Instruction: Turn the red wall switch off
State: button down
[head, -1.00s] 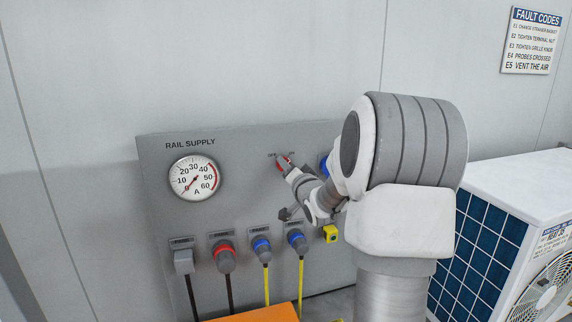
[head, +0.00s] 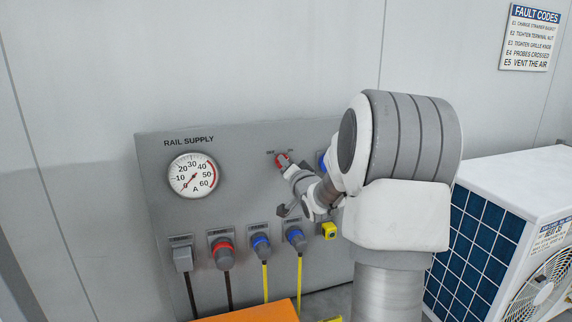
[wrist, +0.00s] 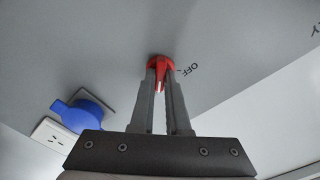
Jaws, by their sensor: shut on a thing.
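An OFF label is printed just right of the switch in that view. The exact angle of the handle is hard to tell.
A round ammeter (head: 193,176) is left of the switch, its needle near the low end. Several plugs with cables line the panel's lower part. A white unit (head: 510,215) stands at right.

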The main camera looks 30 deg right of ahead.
jog(key=shift+f+b, duration=0.1)
jog(key=shift+b, duration=0.25)
jog(key=shift+a+n+b, duration=0.15)
jog(key=shift+n+b, duration=3.85)
jog(key=shift+n, duration=0.45)
jog(key=shift+a+n+b, duration=0.1)
jog(key=shift+n+b, duration=3.9)
jog(key=shift+n, duration=0.45)
jog(key=c, duration=0.9)
grip_release()
